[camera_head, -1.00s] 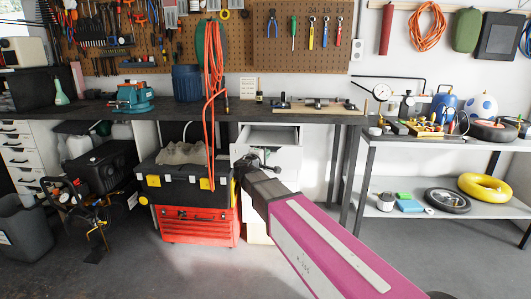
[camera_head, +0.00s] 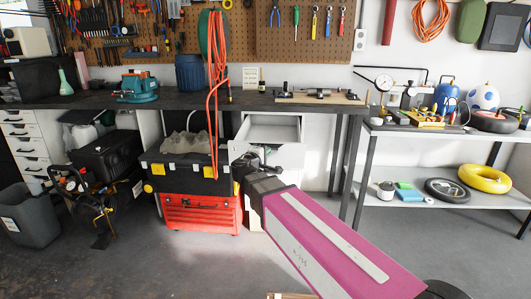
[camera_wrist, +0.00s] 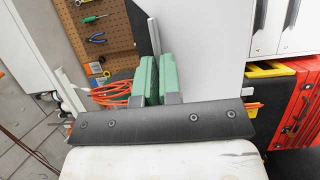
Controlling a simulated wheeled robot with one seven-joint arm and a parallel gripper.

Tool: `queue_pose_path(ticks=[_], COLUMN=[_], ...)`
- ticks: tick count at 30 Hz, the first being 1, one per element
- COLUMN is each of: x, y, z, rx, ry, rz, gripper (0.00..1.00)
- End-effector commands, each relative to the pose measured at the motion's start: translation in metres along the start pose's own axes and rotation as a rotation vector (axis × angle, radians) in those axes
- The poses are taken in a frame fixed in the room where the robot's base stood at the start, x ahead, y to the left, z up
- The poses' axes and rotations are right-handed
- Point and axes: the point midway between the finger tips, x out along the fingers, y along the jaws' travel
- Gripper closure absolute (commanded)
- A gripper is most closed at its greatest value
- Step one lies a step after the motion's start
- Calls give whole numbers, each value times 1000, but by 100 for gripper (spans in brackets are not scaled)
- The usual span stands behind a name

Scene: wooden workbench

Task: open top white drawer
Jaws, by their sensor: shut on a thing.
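The top white drawer (camera_head: 290,155) under the workbench is pulled partly out, and its empty-looking inside shows from above. My gripper (camera_head: 247,163) is at the left part of the drawer front, at the end of my magenta arm. In the wrist view my gripper's two green fingers (camera_wrist: 154,82) are close together at a narrow grey strip, the drawer handle (camera_wrist: 154,36), on the white drawer front (camera_wrist: 198,45). The gripper is shut on this handle. The exact contact is small and partly hidden by the fingers.
A black toolbox (camera_head: 190,172) on a red tool chest (camera_head: 200,213) stands just left of the drawer. A grey shelf (camera_head: 440,143) stands to the right. An orange cable (camera_head: 215,100) hangs over the bench edge. The floor in front is mostly clear.

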Motion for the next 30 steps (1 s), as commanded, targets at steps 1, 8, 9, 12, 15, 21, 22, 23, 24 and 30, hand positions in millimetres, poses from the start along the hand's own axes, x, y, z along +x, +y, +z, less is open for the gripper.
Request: queue_pose_path(ticks=[1,8,9,12,15,21,22,23,24,30], x=[0,0,0,0,-4,-30,-36,-42,-50,-83], y=[-1,0,0,0,0,0,0,0,0,0], z=[0,0,0,0,0,1,1,1,1,1], rx=[1,0,0,0,0,0,0,0,0,0], ry=[0,0,0,0,1,3,3,3,3,2], rz=[-2,-1,-1,-1,-1,-1,-1,-1,-1,-1], gripper=[100,69,69,69,69,69,69,69,69,69])
